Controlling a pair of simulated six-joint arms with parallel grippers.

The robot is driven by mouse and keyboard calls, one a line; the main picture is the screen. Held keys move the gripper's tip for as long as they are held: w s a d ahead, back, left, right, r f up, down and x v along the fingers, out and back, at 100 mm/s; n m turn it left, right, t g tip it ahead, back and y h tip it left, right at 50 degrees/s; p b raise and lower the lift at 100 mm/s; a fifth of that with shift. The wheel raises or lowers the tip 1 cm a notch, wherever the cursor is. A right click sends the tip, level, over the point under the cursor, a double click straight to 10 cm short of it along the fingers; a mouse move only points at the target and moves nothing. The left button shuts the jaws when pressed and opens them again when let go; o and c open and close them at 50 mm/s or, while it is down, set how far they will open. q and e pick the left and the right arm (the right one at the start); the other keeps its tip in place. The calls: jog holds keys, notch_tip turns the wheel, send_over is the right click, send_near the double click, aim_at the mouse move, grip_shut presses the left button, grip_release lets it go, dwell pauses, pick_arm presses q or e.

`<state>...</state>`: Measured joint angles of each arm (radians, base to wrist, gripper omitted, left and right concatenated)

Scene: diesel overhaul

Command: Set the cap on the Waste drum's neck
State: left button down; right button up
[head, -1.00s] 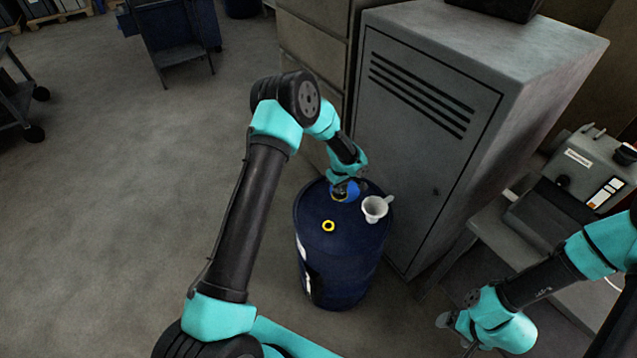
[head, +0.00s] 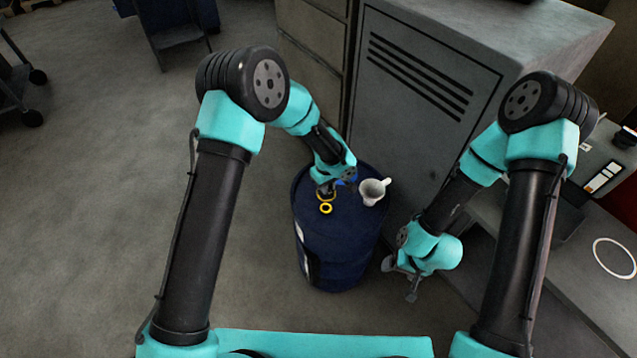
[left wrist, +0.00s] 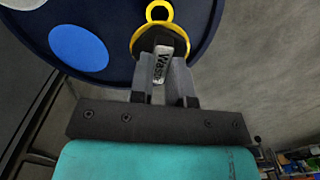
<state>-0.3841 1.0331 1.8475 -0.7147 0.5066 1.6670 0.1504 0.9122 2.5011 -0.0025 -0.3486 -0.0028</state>
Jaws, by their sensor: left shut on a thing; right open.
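The dark blue drum (head: 335,245) stands upright in front of the locker. Its neck, a small yellow ring (head: 326,208), is on the top and also shows in the left wrist view (left wrist: 158,12). My left gripper (head: 325,186) is shut on the cap (left wrist: 147,38), which has a yellow rim, a dark body and a white label reading "Waste". The cap is beside the neck, toward the locker in the head view; its height above the drum top is hard to tell. My right gripper (head: 402,280) is open and empty, right of the drum.
A white funnel-like cup (head: 373,191) stands on the drum top right of the neck. A blue disc (left wrist: 78,52) lies on the top too. The grey locker (head: 420,130) is close behind. Floor left of the drum is clear.

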aim_at(326, 198)
pick_arm(q)
jog(key=shift+f, duration=3.5)
jog(key=shift+f, duration=0.5)
jog(key=c, duration=1)
grip_release()
jog(key=shift+r, duration=0.1)
notch_tip(326, 198, up, 17)
jog(key=shift+r, duration=0.15)
